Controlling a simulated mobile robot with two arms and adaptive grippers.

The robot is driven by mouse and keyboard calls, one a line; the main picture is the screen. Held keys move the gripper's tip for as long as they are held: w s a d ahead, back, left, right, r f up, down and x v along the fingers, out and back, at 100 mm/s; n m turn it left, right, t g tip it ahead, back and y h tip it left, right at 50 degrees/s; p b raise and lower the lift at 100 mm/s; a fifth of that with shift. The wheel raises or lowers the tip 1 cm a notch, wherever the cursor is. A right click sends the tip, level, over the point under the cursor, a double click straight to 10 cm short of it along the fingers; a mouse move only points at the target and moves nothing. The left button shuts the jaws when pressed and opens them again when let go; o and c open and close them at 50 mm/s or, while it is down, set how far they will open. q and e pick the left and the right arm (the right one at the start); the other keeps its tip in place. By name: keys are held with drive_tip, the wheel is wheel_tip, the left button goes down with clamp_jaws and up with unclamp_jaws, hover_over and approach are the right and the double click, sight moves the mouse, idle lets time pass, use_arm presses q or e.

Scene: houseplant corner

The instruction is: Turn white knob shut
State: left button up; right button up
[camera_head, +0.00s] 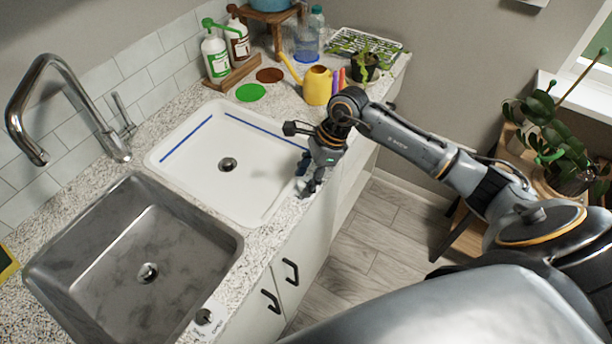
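The plate has printing too small to read. I see no knob that is clearly white. My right gripper (308,187) points down beside the right edge of the white basin, well up and right of the dark knob. Its fingers are small and dark here, and I cannot tell whether they are open or shut. My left gripper is not in view.
The steel sink (105,225) and white basin (195,180) fill the counter, with a tall faucet (75,85) behind. A yellow watering can (317,86), bottles (215,55) and a potted plant (364,66) stand at the back. Cabinet handles (291,271) stick out in front.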

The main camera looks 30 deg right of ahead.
clamp_jaws()
drive_tip(key=m+t+b, duration=0.1)
drive_tip(key=m, duration=0.1)
drive_tip(key=m+b, duration=0.2)
drive_tip(key=shift+s+f+m+t+h, duration=0.15)
drive_tip(key=shift+m+t+h, duration=0.15)
drive_tip(key=shift+m+t, duration=0.1)
drive_tip(key=m+b, duration=0.1)
drive_tip(key=m+t+h+b, duration=0.1)
drive_tip(key=m, duration=0.1)
drive_tip(key=m+b, duration=0.1)
drive_tip(key=m, duration=0.1)
drive_tip(key=shift+a+h+b, duration=0.25)
drive_tip(key=shift+h+b, duration=0.15)
drive_tip(key=m+b, duration=0.1)
drive_tip(key=m, duration=0.1)
drive_tip(key=m+h+b, duration=0.1)
drive_tip(key=m, duration=0.1)
drive_tip(key=shift+a+m+t+h+b, duration=0.1)
drive_tip(key=shift+m+t+h+b, duration=0.2)
drive_tip(key=shift+m+t+b, duration=0.1)
drive_tip(key=shift+m+h+b, duration=0.65)
drive_tip(key=shift+m+h, duration=0.05)
drive_tip(key=shift+m, duration=0.9)
drive_tip(key=shift+r, duration=0.2)
